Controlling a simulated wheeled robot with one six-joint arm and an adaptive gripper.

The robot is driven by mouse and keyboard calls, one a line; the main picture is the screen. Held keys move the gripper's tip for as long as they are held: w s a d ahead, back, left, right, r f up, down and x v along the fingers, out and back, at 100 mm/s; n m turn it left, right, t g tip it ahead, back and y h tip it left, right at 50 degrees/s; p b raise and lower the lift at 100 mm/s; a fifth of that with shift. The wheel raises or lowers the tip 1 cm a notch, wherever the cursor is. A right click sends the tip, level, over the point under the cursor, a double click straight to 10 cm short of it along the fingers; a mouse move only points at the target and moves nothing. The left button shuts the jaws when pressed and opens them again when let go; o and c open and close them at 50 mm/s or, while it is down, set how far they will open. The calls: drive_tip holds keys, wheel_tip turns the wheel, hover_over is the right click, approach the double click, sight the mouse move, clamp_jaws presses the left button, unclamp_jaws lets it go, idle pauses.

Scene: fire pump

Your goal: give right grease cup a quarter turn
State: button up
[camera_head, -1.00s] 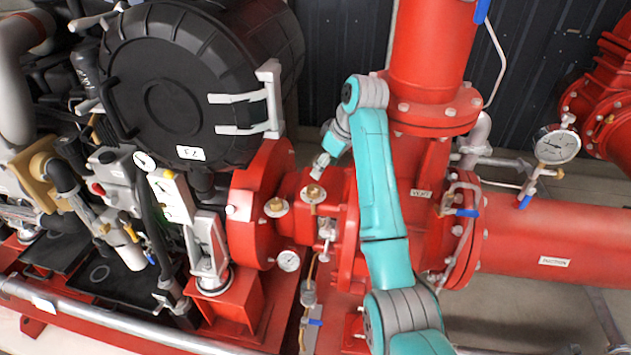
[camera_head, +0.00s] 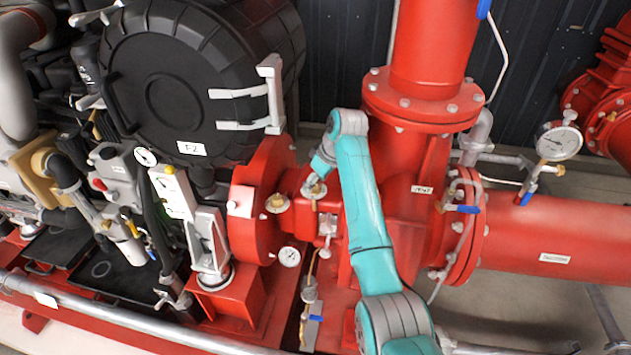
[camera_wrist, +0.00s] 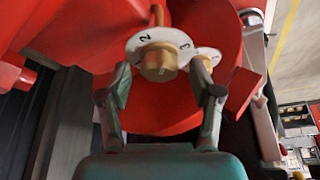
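The right grease cup (camera_head: 313,193) is a small brass fitting on a pale round plate, on top of the red pump housing. The left grease cup (camera_head: 276,203) stands left of it and is clear of my arm. My gripper (camera_head: 317,182) is right at the right cup in the head view and partly covers it. In the wrist view, a brass cup (camera_wrist: 158,63) with a white numbered dial (camera_wrist: 180,42) lies between my gripper's fingertips (camera_wrist: 161,77). The fingers are spread, with a gap visible on each side of the brass.
A small gauge (camera_head: 289,257) and a valve fitting (camera_head: 327,226) sit below the cups. The large red vertical pipe (camera_head: 432,50) and its flange rise to the right of my arm. The black round housing (camera_head: 180,85) stands at upper left.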

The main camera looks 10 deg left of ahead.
drive_tip(key=c, duration=1.1)
drive_tip(key=shift+m, duration=0.4)
drive_tip(key=m+t, duration=0.1)
drive_tip(key=m, duration=0.1)
drive_tip(key=m+h, duration=0.1)
drive_tip(key=m, duration=0.1)
drive_tip(key=shift+s+a+m+t, duration=0.1)
drive_tip(key=shift+m+t, duration=0.3)
drive_tip(key=m+h, duration=0.1)
drive_tip(key=m, duration=0.3)
drive_tip(key=shift+h, duration=0.4)
drive_tip(key=shift+m+t, duration=0.3)
drive_tip(key=shift+t, duration=0.1)
drive_tip(key=o, duration=1.1)
drive_tip(key=shift+o, duration=0.2)
